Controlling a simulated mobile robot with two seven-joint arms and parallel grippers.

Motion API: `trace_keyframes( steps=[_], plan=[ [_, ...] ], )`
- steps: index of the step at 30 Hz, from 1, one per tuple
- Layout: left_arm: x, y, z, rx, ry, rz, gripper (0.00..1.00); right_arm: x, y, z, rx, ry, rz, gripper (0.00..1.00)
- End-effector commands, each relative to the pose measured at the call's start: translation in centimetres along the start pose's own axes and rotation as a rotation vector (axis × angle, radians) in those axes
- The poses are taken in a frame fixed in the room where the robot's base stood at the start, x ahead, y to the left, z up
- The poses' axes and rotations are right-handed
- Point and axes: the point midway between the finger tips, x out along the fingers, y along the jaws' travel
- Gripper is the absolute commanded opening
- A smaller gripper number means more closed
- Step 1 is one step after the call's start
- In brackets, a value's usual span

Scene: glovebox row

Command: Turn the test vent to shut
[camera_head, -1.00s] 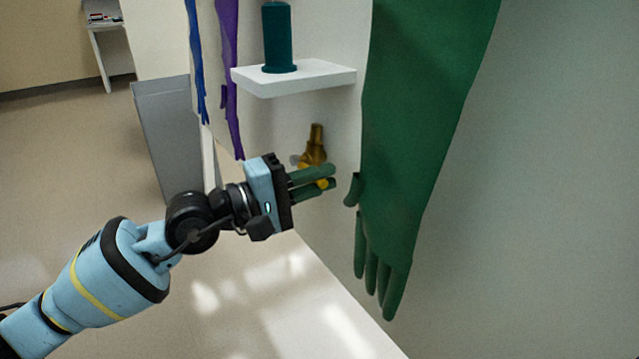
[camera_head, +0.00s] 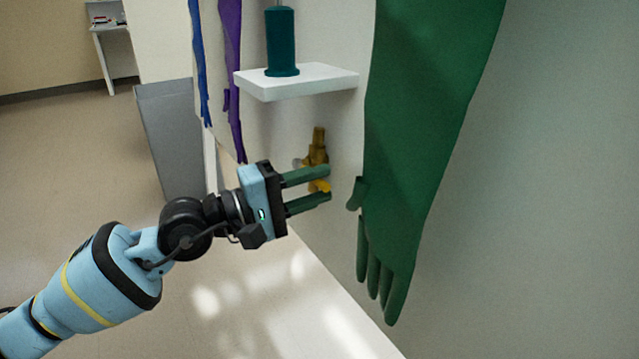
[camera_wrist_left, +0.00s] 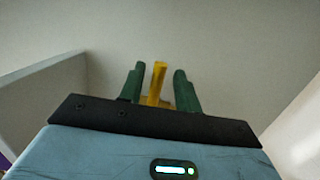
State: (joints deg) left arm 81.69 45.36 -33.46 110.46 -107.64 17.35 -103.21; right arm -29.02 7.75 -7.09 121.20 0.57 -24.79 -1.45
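The test vent is a brass fitting (camera_head: 318,146) on the white wall panel, below a small shelf. Its yellow handle (camera_head: 320,186) shows between the fingers of my left gripper (camera_head: 328,184). In the left wrist view the yellow handle (camera_wrist_left: 157,82) stands upright between the two green fingers, with a gap on either side. My left gripper is open around the handle and not clamped on it. Part of the handle is hidden behind the fingers in the head view. My right gripper is not in view.
A large green glove (camera_head: 415,130) hangs just right of the vent, its thumb close to my fingertips. Purple (camera_head: 231,80) and blue (camera_head: 198,60) gloves hang at the left. A grey panel (camera_head: 172,135) stands behind.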

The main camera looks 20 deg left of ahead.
Motion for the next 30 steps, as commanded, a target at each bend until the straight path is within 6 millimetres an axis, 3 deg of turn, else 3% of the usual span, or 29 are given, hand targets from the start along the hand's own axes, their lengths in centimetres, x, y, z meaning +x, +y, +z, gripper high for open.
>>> trace_keyframes(
  steps=[6,12,30],
  plan=[
    [-3.5,-0.2,-0.1,0.002,0.001,-0.005,0.33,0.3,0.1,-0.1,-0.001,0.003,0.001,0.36],
    [-5.7,-0.2,-0.1,0.002,0.002,-0.004,0.33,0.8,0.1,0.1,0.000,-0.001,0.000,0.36],
    [-6.6,0.0,0.0,0.001,0.000,-0.001,0.33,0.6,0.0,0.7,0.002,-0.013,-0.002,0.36]
  ],
)
